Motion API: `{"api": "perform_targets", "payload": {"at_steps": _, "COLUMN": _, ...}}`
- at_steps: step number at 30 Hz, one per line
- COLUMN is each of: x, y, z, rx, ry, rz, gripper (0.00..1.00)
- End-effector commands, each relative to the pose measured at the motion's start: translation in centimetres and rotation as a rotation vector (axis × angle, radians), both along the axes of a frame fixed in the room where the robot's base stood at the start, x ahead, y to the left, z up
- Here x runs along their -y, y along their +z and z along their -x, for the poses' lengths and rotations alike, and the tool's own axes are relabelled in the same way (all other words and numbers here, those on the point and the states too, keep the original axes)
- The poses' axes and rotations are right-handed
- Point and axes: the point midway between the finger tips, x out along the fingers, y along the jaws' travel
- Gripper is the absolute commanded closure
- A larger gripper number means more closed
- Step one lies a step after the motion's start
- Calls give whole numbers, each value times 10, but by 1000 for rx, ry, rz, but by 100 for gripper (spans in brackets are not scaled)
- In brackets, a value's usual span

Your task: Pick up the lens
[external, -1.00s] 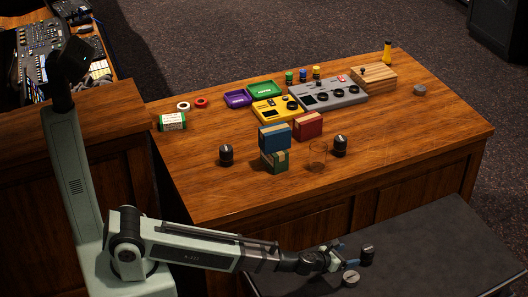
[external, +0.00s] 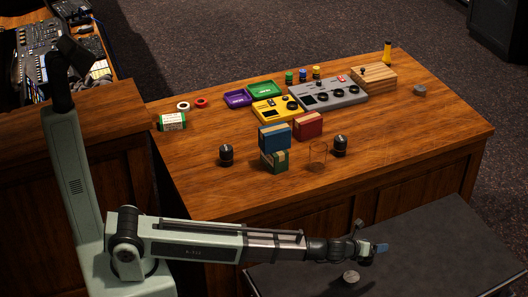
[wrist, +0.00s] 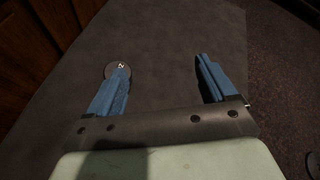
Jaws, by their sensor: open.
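Two black lens-like cylinders stand upright on the wooden desk, one at the left (external: 226,155) and one by the clear glass (external: 339,146). My gripper (external: 380,248) is over the dark bench in front of the desk, far from both cylinders. In the wrist view its two blue fingers (wrist: 164,80) are spread, with only bare dark surface between them. A grey round disc (external: 351,277) lies on the bench below the gripper. It also shows in the wrist view (wrist: 112,70), marked "2" and partly covered by the left finger. No lens is visible on the bench now.
A clear glass (external: 318,154) stands beside the right cylinder. The dark bench (external: 440,250) is clear to the right of my gripper.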

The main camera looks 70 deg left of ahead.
Motion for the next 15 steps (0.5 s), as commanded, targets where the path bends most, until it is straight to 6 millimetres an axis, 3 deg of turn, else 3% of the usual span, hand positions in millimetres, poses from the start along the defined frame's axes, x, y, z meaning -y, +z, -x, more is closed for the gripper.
{"api": "perform_targets", "payload": {"at_steps": 1, "x": -12, "y": 8, "z": -15, "rx": -8, "ry": 29, "rz": 26, "gripper": 16}}
{"api": "perform_targets", "payload": {"at_steps": 8, "x": -82, "y": 34, "z": -56, "rx": -59, "ry": 125, "rz": 109, "gripper": 16}}
{"api": "perform_targets", "payload": {"at_steps": 15, "x": -179, "y": 71, "z": -97, "rx": -105, "ry": 204, "rz": 205, "gripper": 16}}
